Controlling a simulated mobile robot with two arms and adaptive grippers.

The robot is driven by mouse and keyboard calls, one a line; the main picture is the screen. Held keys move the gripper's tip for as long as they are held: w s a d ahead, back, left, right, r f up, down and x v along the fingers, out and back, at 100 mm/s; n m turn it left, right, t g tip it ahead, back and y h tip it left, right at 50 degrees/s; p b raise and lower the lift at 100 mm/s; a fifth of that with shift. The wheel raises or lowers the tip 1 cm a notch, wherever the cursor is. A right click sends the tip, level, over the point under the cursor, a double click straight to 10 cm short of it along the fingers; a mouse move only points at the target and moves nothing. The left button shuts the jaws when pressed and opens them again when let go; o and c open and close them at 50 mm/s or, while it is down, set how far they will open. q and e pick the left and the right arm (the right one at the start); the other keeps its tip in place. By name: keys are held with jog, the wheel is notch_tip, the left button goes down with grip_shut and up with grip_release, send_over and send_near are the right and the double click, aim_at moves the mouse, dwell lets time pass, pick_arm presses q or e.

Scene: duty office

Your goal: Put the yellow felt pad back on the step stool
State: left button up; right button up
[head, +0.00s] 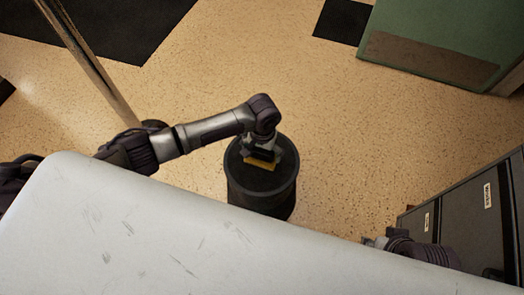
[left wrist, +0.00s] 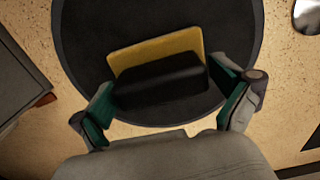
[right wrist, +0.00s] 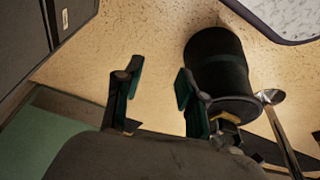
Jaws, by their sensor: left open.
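The step stool (head: 236,185) is a round black drum on the floor, below the middle of the head view. The yellow felt pad (left wrist: 190,42) shows over its dark top, with a black block (left wrist: 160,82) overlapping it; I cannot tell whether the two are joined or whether the pad rests on the stool. My left gripper (head: 262,158) points down over the stool top, its fingers open on either side of the block, with gaps visible. My right gripper (right wrist: 155,85) is open and empty, away from the stool; the white surface partly hides it in the head view.
A scratched white surface (head: 150,235) fills the near left. A metal pole (head: 92,65) stands left of the stool. Dark cabinets (head: 470,205) stand at the right and a green piece of furniture (head: 440,30) at the back right. Speckled floor between them is clear.

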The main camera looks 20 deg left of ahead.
pick_arm(q)
notch_tip(320, 180, up, 5)
jog(key=shift+r+p, duration=0.1)
jog(key=shift+p, duration=0.9)
notch_tip(320, 180, up, 6)
jog(key=shift+r+p, duration=0.25)
jog(key=shift+p, duration=0.75)
jog(key=s+f+h, duration=0.1)
jog(key=s+f, duration=0.1)
jog(key=s, duration=0.1)
jog(key=s+f+m+t, duration=0.1)
jog(key=s+f, duration=0.1)
jog(key=s, duration=0.2)
jog(key=s+d+f+t+h, duration=0.1)
jog(key=s+f, duration=0.1)
jog(key=s, duration=0.2)
jog(key=shift+s+f+h, duration=0.2)
jog(key=shift+f+h, duration=0.1)
jog(key=shift+f, duration=0.1)
jog(key=s+a+f+t+y, duration=0.1)
jog(key=s+a+f+y, duration=0.1)
jog(key=s+a, duration=0.5)
jog(key=shift+a+m, duration=0.3)
jog(key=shift+a, duration=0.25)
pick_arm(e)
jog(key=s+x, duration=0.1)
jog(key=x, duration=0.7)
jog(key=shift+f+g, duration=0.3)
jog(key=shift+f, duration=0.15)
jog(key=shift+w+a, duration=0.15)
